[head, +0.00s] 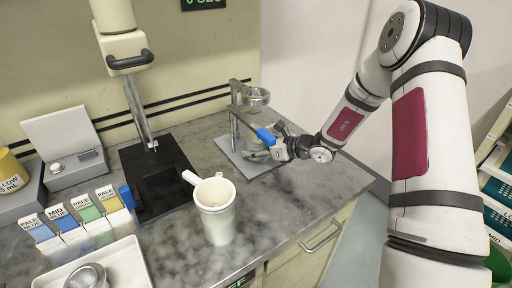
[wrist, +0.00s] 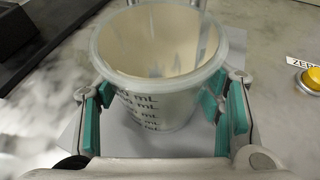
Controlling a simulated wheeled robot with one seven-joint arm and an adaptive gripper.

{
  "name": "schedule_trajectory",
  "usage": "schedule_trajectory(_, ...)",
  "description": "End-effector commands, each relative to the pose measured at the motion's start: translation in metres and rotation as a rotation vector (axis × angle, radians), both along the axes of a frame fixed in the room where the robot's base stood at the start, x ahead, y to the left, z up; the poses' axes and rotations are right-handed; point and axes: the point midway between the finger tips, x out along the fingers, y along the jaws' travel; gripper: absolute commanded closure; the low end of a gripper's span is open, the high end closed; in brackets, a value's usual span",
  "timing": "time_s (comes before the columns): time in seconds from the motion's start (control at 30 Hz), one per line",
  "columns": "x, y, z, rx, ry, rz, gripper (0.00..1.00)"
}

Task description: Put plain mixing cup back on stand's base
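The plain mixing cup (wrist: 160,105) is pale with dark mL marks and fills the middle of the wrist view, its open rim facing up. My gripper (wrist: 160,106) has its teal pads close against both sides of the cup and appears shut on it. In the head view my gripper (head: 262,150) is low over the stand's light grey base (head: 232,158), and it largely hides the cup. Pale grey base shows around the cup's bottom in the wrist view. I cannot tell whether the cup's underside touches it.
The stand's upright and ring (head: 257,97) rise behind my gripper. A white jug (head: 216,215) stands on the counter in front. A black platform (head: 160,180), colour cards (head: 75,222) and a white tray (head: 125,268) are to the left. A yellow button (wrist: 312,78) is on the right.

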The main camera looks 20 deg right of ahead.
Motion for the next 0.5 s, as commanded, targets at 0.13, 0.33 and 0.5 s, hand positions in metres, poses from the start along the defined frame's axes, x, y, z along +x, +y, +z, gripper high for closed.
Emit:
schedule_trajectory(0.13,-0.0001,0.0001,0.0002,0.0,0.0,0.0,0.21)
schedule_trajectory(0.33,-0.0001,0.0001,0.0005,0.0,0.0,0.0,0.21)
schedule_trajectory(0.5,-0.0031,-0.0033,0.0059,-0.002,-0.001,0.0,0.21)
